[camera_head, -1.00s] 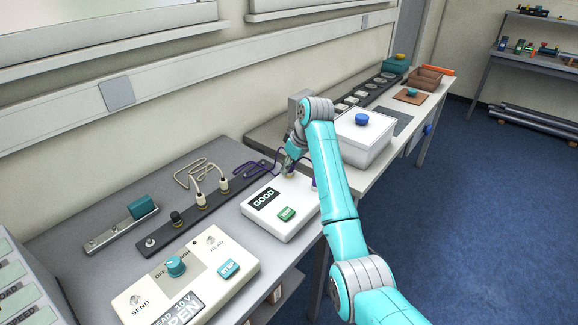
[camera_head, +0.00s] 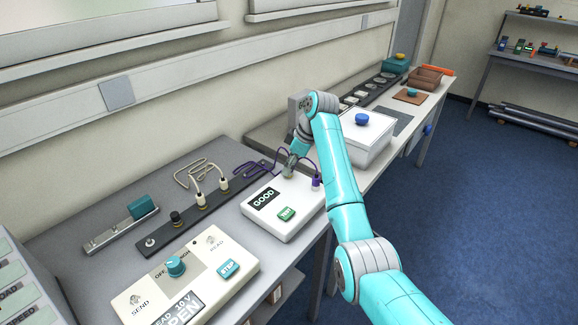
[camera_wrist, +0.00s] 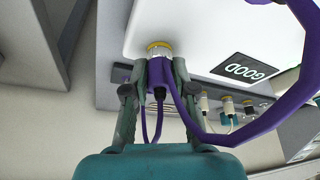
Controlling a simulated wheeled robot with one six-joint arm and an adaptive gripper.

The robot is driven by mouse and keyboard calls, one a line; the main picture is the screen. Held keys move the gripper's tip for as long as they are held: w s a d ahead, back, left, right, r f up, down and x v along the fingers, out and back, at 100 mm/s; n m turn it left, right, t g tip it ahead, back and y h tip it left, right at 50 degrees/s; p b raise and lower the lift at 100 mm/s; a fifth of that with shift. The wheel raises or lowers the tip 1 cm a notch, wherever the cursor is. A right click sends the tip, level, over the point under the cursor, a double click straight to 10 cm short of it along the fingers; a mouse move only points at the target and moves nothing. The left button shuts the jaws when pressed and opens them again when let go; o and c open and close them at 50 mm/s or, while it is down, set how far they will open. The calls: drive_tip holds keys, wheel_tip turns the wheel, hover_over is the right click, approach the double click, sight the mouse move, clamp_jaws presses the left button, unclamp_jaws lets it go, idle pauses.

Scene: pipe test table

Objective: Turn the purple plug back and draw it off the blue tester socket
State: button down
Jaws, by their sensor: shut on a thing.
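The white tester box (camera_head: 265,222) has a dark display reading GOOD and a green button. My gripper (camera_head: 289,172) is low over its back edge. In the wrist view my gripper (camera_wrist: 160,72) is shut on a purple plug (camera_wrist: 160,66), with one finger on each side. The plug is in line with a yellow-ringed socket (camera_wrist: 158,46) on the box and looks close against it; how deep it sits is hidden. A second purple plug (camera_head: 316,183) stands upright on the box's right side. A purple cable (camera_wrist: 240,133) loops behind the fingers and to the right. No blue shows on the gripped socket.
A dark strip (camera_head: 200,208) with cream plugs lies left of the box. A cream test unit (camera_head: 190,275) with a teal knob is in front. A white bin (camera_head: 365,140) with a blue knob stands to the right, near my arm. The wall is close behind.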

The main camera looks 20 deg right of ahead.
drive_tip(key=n+g, duration=0.1)
drive_tip(key=n, duration=0.2)
drive_tip(key=shift+n+y, duration=0.3)
drive_tip(key=shift+r, duration=1.45)
drive_tip(key=shift+r, duration=0.1)
